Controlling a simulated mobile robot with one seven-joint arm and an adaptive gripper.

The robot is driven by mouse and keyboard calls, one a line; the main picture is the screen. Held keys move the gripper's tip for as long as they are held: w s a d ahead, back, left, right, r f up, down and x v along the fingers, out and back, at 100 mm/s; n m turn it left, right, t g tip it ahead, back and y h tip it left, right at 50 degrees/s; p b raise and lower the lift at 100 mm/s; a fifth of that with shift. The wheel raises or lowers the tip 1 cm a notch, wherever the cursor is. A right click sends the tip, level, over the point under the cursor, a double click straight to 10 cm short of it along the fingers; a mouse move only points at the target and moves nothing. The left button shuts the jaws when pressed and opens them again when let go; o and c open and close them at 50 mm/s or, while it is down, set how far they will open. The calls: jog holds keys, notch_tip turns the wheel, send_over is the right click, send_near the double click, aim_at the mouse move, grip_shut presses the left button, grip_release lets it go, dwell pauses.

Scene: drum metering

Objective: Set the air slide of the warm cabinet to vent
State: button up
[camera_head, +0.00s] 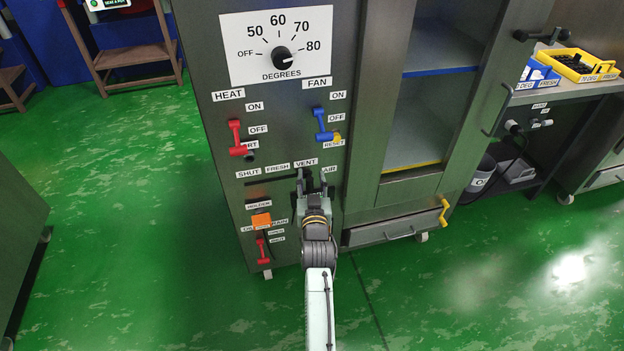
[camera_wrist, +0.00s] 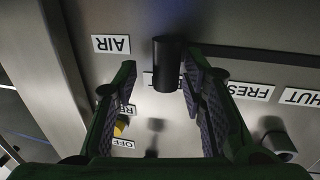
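The warm cabinet (camera_head: 222,120) stands in front of me, with SHUT, FRESH, VENT (camera_head: 305,162) and AIR labels in a row. My gripper (camera_head: 312,182) is at the panel just below VENT and hides the slide's knob in the head view. In the upside-down wrist view, the black slide knob (camera_wrist: 168,64) stands at the VENT end of its dark slot (camera_wrist: 255,53). It partly covers the VENT label, beside FRESH (camera_wrist: 249,91). My gripper (camera_wrist: 160,72) is open, its fingers on either side of the knob. The right finger is close to it; contact is unclear.
Above are the red heat lever (camera_head: 236,138), blue fan lever (camera_head: 322,125) and degrees dial (camera_head: 282,57). An orange piece (camera_head: 261,220) and lower red lever (camera_head: 262,252) sit below left. A glass door (camera_head: 428,110) is to the right.

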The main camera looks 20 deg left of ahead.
jog(key=v, duration=0.7)
jog(key=shift+d, duration=0.1)
